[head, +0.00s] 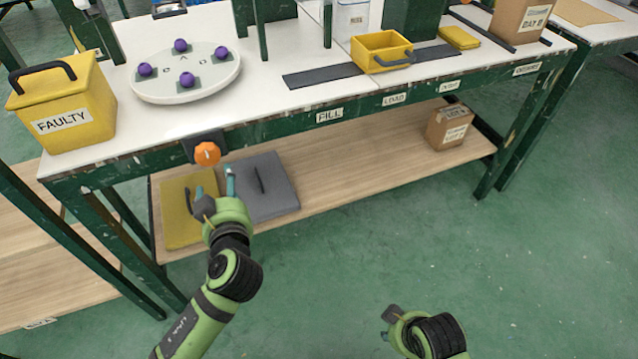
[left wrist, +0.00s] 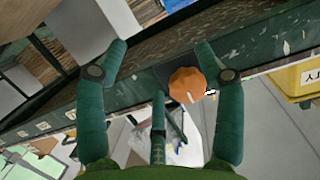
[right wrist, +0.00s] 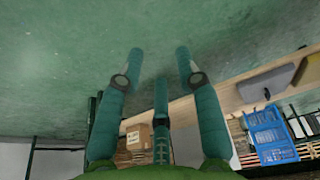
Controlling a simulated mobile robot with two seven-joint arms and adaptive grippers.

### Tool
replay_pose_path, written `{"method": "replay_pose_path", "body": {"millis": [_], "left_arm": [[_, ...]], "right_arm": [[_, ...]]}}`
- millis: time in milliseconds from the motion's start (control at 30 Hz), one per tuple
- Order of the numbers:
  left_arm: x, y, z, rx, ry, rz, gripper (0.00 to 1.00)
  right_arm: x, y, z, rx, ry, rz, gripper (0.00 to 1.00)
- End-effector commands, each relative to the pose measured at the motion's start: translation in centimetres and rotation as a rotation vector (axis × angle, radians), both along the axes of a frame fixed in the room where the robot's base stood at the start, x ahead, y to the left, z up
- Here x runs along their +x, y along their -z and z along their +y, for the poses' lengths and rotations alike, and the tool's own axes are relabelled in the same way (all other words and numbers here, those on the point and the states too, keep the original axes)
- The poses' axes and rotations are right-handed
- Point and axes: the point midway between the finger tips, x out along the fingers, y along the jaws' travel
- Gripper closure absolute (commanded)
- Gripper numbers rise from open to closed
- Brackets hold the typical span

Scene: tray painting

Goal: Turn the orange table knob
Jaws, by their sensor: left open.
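The orange knob (head: 207,153) is mounted on a dark plate on the front edge of the green-framed table (head: 290,129). In the left wrist view the orange knob (left wrist: 187,85) shows between my open fingers, nearer the right-hand finger, with a pale mark on its face. My left gripper (head: 212,183) is open and empty, just below and in front of the knob; I see no contact. It also shows in the left wrist view (left wrist: 160,55). My right gripper (head: 388,325) is low over the floor, away from the table. In the right wrist view it (right wrist: 158,62) is open and empty.
On the tabletop are a yellow FAULTY box (head: 62,108), a white round turntable (head: 205,80) with several purple balls, and a yellow bin (head: 381,50). The lower shelf (head: 345,160) holds mats and a cardboard box (head: 450,124). The green floor (head: 520,250) is clear.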

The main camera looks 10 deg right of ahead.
Motion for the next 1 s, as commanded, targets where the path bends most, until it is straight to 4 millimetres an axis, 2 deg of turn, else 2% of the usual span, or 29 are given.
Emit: {"method": "replay_pose_path", "body": {"millis": [33, 200, 400, 533, 800, 1000], "left_arm": [[-0.3, -0.1, 0.0, -0.032, -0.013, -0.058, 0.31], [-1.9, -3.3, 0.2, -0.143, -0.056, -0.21, 0.31], [-2.9, -5.3, 0.5, -0.209, -0.078, -0.288, 0.31], [-1.6, -5.6, 0.9, -0.209, -0.079, -0.292, 0.31], [2.3, -5.5, 2.1, -0.207, -0.08, -0.289, 0.31], [3.6, -5.5, 2.4, -0.209, -0.078, -0.286, 0.31]], "right_arm": [[0.0, 0.8, 0.0, 0.002, 0.001, -0.012, 0.65], [-0.5, -0.2, -0.1, 0.003, 0.003, -0.032, 0.65], [-0.9, -1.3, -0.2, 0.003, 0.003, -0.043, 0.65], [-0.6, -1.6, -0.1, 0.005, 0.002, -0.059, 0.65], [0.9, -2.0, 0.4, 0.017, -0.006, -0.131, 0.65], [1.5, -2.3, 0.6, 0.023, -0.011, -0.164, 0.65]]}}
